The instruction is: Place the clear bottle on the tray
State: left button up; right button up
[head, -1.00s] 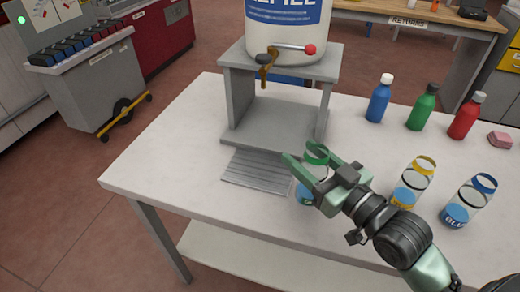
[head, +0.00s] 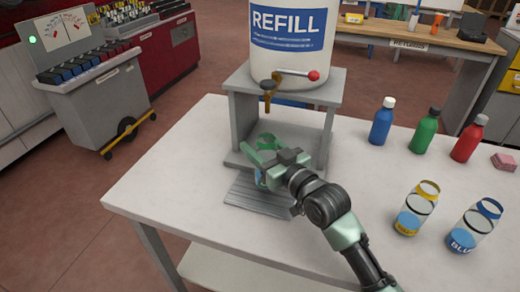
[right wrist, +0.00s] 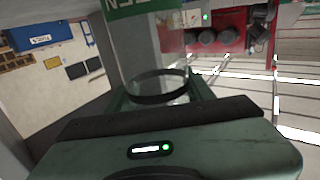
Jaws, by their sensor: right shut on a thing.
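The clear bottle (head: 262,178) has a green ring at its top and is mostly hidden behind my right gripper (head: 266,152) in the head view. My right gripper is shut around it, under the tap of the refill tank. The ridged grey tray (head: 245,198) lies on the table in front of the stand. The bottle is over the tray's back part; I cannot tell whether its base touches. In the right wrist view the bottle's dark ring (right wrist: 160,97) and green label (right wrist: 130,8) show between the fingers. My left gripper is not in view.
The grey stand (head: 236,130) carries the white refill tank (head: 290,45) with its brass tap (head: 268,87) close above the bottle. Yellow-ringed (head: 414,212) and blue-ringed (head: 474,226) clear bottles stand at right. Blue, green and red bottles stand behind them. The table's left part is clear.

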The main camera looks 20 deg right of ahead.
jog(key=shift+f, duration=0.85)
jog(key=shift+f, duration=0.15)
jog(key=o, duration=1.4)
jog(key=v, duration=0.4)
jog(key=b+v, duration=0.1)
jog(key=v, duration=0.7)
jog(key=shift+r, duration=0.25)
